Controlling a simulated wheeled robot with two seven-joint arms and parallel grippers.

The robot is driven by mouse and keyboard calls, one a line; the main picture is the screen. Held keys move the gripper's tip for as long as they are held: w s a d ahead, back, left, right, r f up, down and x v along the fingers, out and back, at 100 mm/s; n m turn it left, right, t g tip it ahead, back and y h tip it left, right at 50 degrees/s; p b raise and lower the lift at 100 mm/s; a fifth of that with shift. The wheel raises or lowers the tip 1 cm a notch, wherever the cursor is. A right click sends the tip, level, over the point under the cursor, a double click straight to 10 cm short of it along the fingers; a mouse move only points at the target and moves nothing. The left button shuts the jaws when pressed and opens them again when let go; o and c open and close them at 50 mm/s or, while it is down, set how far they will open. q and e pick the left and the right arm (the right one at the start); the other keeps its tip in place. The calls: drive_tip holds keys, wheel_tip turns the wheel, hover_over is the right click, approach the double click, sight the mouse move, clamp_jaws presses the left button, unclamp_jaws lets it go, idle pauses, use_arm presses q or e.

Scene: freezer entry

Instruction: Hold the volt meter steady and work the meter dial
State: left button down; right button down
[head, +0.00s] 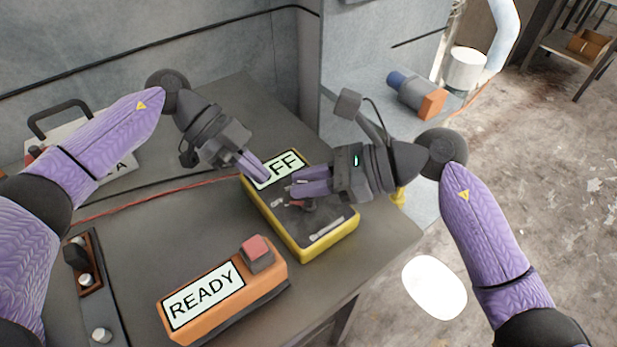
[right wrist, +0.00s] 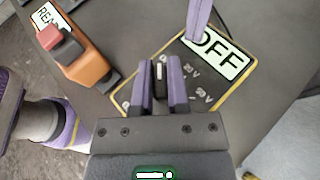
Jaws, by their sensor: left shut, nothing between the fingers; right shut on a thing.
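The volt meter (head: 325,246) is a yellow-rimmed box with a dark face, lying on the grey table; its display reads OFF. It also shows in the right wrist view (right wrist: 209,82). My left gripper (head: 264,178) is shut and empty, its fingers at the display end of the meter, partly covering the display. My right gripper (head: 296,187) is over the meter's face. In the right wrist view its fingers (right wrist: 162,95) are shut on the meter dial (right wrist: 159,72), a dark knob with a pale mark. Most of the dial is hidden by the fingers.
An orange box (head: 222,295) with a READY label and red button stands in front of the meter. A red cable (head: 160,198) runs left across the table. A lever panel (head: 92,285) lies at the left. The table's right edge is close to the meter.

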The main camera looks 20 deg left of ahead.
use_arm(q)
drive_tip(key=shift+s+f, duration=0.1)
drive_tip(key=shift+f, duration=0.2)
use_arm(e)
drive_tip(key=shift+f, duration=0.1)
drive_tip(key=m+t, duration=0.4)
drive_tip(key=t, duration=0.1)
drive_tip(key=shift+m+t, duration=0.3)
drive_tip(key=shift+m, duration=0.1)
drive_tip(key=m+t+h, duration=0.2)
drive_tip(key=m+t, duration=0.2)
drive_tip(key=shift+s+m+t, duration=0.1)
drive_tip(key=shift+m+t, duration=0.2)
drive_tip(key=shift+t, duration=0.1)
drive_tip(key=shift+m+t+h, duration=0.3)
drive_tip(key=shift+h, duration=0.1)
drive_tip(key=c, duration=0.6)
unclamp_jaws()
drive_tip(key=shift+d, duration=0.1)
